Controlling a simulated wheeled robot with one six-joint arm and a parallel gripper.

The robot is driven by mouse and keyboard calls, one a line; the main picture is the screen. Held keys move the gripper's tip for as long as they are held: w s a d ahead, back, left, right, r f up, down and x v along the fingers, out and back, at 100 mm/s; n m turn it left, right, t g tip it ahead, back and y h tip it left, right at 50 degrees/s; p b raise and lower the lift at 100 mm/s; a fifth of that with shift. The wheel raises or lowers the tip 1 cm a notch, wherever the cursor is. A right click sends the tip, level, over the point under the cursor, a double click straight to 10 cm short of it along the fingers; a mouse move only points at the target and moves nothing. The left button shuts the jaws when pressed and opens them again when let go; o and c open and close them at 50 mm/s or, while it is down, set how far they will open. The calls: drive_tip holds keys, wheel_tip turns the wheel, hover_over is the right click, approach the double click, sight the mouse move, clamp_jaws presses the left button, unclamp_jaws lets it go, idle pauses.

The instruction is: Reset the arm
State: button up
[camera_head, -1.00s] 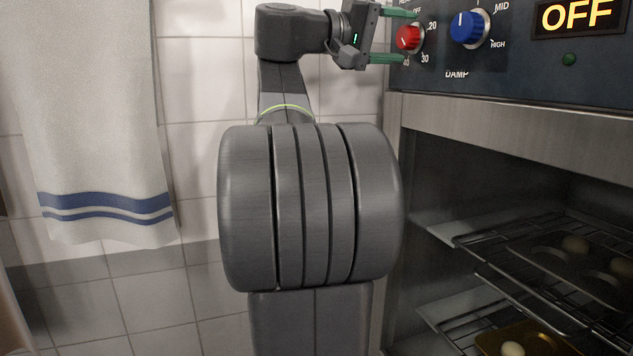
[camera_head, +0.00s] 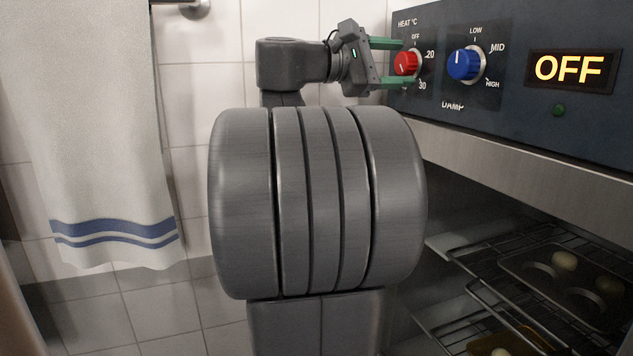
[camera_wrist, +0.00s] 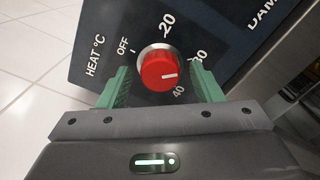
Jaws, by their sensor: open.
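My arm rises in front of the head camera, with its gripper (camera_head: 392,64) at the upper middle, pointing right at the oven's control panel. The gripper is open. Its two green fingers stand on either side of the red heat knob (camera_head: 406,64). In the wrist view the red knob (camera_wrist: 159,71) sits between the spread fingers (camera_wrist: 160,86), with a gap visible on each side. The knob's white mark points towards the right, between the 30 and 40 labels.
The oven panel (camera_head: 520,104) also has a blue damp knob (camera_head: 464,65) and a display (camera_head: 570,68) reading OFF. Below, the open oven holds racks (camera_head: 480,292) and trays with pale round pieces. A white towel (camera_head: 105,130) hangs at left. The tiled wall is behind.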

drive_tip(key=n+p, duration=0.1)
drive_tip(key=n, duration=0.2)
drive_tip(key=shift+p, duration=0.3)
drive_tip(key=shift+n, duration=0.3)
